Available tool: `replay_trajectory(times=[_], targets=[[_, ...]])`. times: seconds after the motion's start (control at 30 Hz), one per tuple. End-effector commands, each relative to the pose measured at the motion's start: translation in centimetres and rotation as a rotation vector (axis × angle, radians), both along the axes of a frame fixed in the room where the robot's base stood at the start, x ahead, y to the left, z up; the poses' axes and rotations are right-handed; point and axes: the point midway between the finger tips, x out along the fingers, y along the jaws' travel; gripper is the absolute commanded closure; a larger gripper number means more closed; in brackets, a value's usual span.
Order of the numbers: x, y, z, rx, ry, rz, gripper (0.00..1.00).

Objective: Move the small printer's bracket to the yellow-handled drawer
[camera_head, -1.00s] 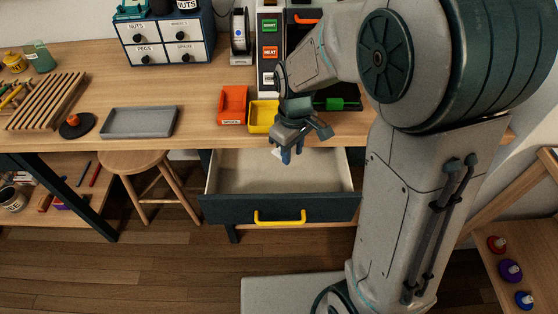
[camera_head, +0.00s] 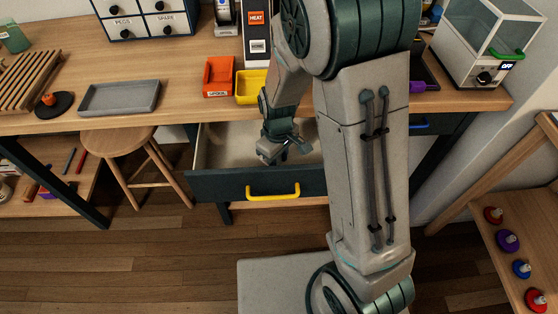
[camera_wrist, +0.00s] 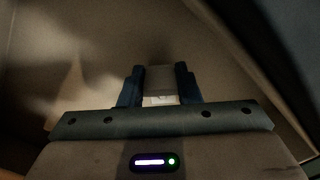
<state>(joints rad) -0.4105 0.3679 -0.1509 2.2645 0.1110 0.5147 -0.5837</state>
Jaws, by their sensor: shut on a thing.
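The yellow-handled drawer (camera_head: 225,184) stands pulled out below the worktop, with its yellow handle (camera_head: 273,191) on the dark front. My gripper (camera_head: 284,154) is down inside the drawer opening, behind the front panel. In the wrist view my gripper (camera_wrist: 160,90) has its two blue fingers shut on a small pale grey piece, the bracket (camera_wrist: 160,80), with a whitish patch at its lower end. The drawer's pale floor and walls surround it in that view. In the head view the bracket is hidden by my gripper, and I cannot tell whether it touches the drawer floor.
On the worktop above are an orange bin (camera_head: 219,77), a yellow bin (camera_head: 247,88) and a grey tray (camera_head: 119,97). A round wooden stool (camera_head: 117,141) stands left of the drawer. A clear-sided printer (camera_head: 489,45) is at the right.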

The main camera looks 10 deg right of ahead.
Motion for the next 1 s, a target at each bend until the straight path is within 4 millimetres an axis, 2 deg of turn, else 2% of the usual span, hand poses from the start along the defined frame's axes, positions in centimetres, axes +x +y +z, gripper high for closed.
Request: replay_trajectory(times=[0.03, 0.1, 0.47, 0.5, 0.53, 0.57, 0.87, 1.0], targets=[[-0.1, 0.0, -1.0, -0.002, 0.004, -0.001, 0.91], [0.0, 0.0, -1.5, -0.002, 0.002, 0.0, 0.91], [0.0, -0.1, -2.0, -0.001, 0.001, -0.001, 0.91], [0.0, 0.0, -1.8, -0.001, 0.001, -0.001, 0.59], [0.0, 0.0, -1.7, -0.001, 0.001, -0.001, 0.51], [0.0, 0.0, -1.7, -0.001, 0.001, 0.0, 0.48], [0.0, 0.0, -1.6, -0.001, 0.001, 0.0, 0.48], [0.1, 0.0, -0.2, 0.001, -0.004, 0.0, 0.48]])
